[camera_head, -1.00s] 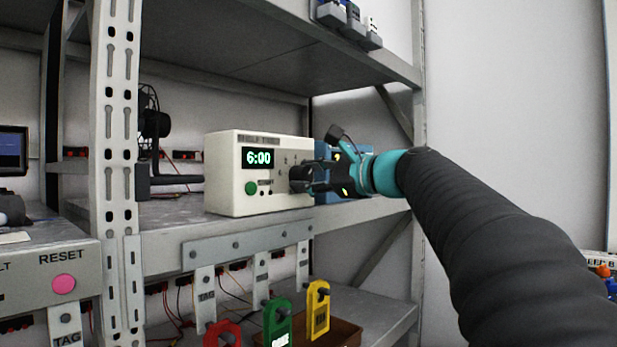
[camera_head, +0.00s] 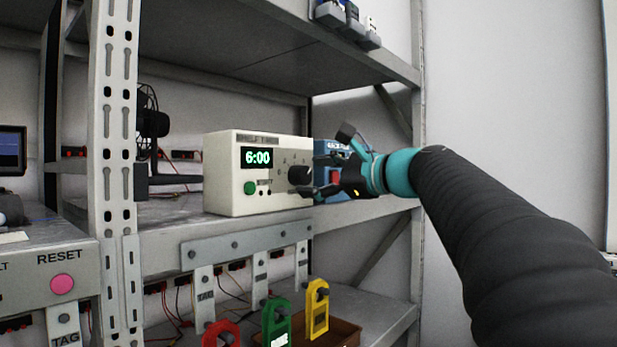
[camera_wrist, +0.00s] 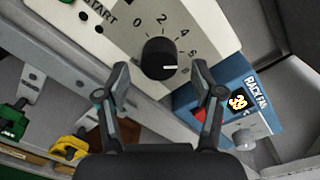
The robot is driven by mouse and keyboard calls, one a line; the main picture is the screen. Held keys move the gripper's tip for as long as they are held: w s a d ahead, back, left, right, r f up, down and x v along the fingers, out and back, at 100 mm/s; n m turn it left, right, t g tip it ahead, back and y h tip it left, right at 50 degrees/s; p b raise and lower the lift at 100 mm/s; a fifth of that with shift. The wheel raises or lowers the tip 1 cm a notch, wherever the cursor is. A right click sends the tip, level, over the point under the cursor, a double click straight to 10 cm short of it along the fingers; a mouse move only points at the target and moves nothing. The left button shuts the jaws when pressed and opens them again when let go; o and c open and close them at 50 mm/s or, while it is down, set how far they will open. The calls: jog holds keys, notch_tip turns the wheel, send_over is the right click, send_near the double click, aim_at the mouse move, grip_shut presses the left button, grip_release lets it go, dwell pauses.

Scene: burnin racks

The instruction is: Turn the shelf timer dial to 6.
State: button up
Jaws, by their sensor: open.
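The shelf timer (camera_head: 223,168) is a cream box on the rack shelf. Its green display (camera_head: 257,158) reads 6:00. Its black dial (camera_head: 299,175) also shows in the wrist view (camera_wrist: 157,57), with a white pointer line directed right, on the 6 and 8 side of the printed scale. I cannot tell exactly which mark it meets. My gripper (camera_head: 326,163) is open and empty in front of the dial. In the wrist view, the fingertips (camera_wrist: 160,72) stand apart on either side of the dial, with no visible contact.
A blue rack fan box (camera_wrist: 232,100) with a red switch, a 39 readout and a grey knob stands right beside the timer. A green START button (camera_head: 250,188) is on the timer's face. Red, green and yellow tags (camera_head: 318,310) hang below the shelf.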

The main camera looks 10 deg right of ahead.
jog(key=v, duration=0.9)
jog(key=shift+s+d, duration=0.25)
jog(key=shift+s, duration=0.05)
jog(key=s+d+f+n+g+h, duration=0.1)
jog(key=d+f+n+g+h, duration=0.15)
jog(key=f, duration=0.85)
jog(key=d+f+n+g+h, duration=0.1)
jog(key=d+f+n+h, duration=0.2)
jog(key=f, duration=0.8)
jog(key=s+a+f+n+g+h, duration=0.2)
jog(key=s+a+f+n, duration=0.4)
jog(key=s+f, duration=0.4)
jog(key=s+a+f+n+g+h, duration=0.3)
jog(key=s+a+f+n, duration=0.4)
jog(key=s+f, duration=0.3)
jog(key=shift+f, duration=0.95)
